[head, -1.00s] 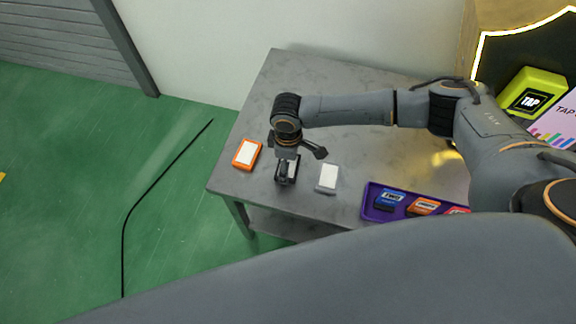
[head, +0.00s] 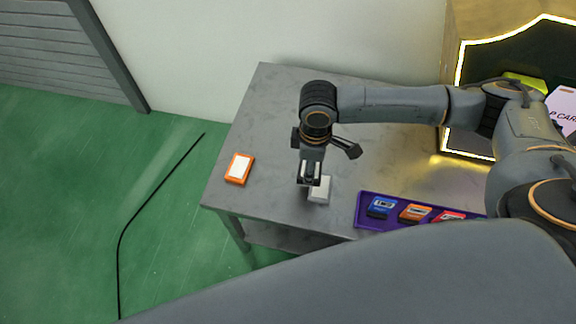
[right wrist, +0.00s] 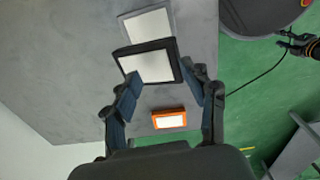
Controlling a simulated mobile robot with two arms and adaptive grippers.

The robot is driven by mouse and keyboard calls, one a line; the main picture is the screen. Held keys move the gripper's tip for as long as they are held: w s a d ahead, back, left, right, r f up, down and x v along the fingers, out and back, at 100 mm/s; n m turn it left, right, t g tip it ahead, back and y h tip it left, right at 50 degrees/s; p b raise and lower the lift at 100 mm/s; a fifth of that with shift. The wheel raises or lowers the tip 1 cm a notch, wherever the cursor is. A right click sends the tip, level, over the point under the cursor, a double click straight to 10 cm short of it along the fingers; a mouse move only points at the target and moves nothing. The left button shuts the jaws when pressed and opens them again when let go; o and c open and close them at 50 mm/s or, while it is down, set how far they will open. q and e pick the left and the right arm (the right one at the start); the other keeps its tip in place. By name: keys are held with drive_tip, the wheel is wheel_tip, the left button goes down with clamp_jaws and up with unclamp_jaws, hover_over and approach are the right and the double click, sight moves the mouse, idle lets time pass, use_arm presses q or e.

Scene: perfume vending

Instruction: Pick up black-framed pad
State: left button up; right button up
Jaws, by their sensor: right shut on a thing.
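The black-framed pad (right wrist: 147,66) has a pale face and a dark rim. My right gripper (head: 310,178) is shut on it; the right wrist view shows it between the two fingertips (right wrist: 158,85). The pad appears raised above the table, in front of the grey-framed pad (head: 320,190) in the head view. The gripper partly hides the grey-framed pad there. In the right wrist view a small gripper, seemingly my left one (right wrist: 298,44), shows at the far right, too small to read.
An orange-framed pad (head: 239,168) lies on the grey table (head: 270,120) near its left edge. A purple tray (head: 368,222) with blue, orange and red items stands at the right. A lit display stands at the back right. The table's left part is mostly clear.

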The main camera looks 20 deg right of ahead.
drive_tip(key=s+d+r, duration=0.1)
drive_tip(key=d, duration=0.1)
drive_tip(key=s+d+r, duration=0.1)
drive_tip(key=s, duration=0.1)
drive_tip(key=shift+s+d, duration=0.1)
drive_tip(key=shift+d, duration=0.25)
clamp_jaws()
drive_tip(key=shift+s+d+r, duration=0.35)
drive_tip(key=shift+s+d, duration=0.05)
drive_tip(key=shift+s, duration=0.05)
drive_tip(key=shift+c, duration=1.9)
unclamp_jaws()
drive_tip(key=o, duration=1.7)
drive_tip(key=shift+c, duration=0.2)
drive_tip(key=shift+r, duration=0.1)
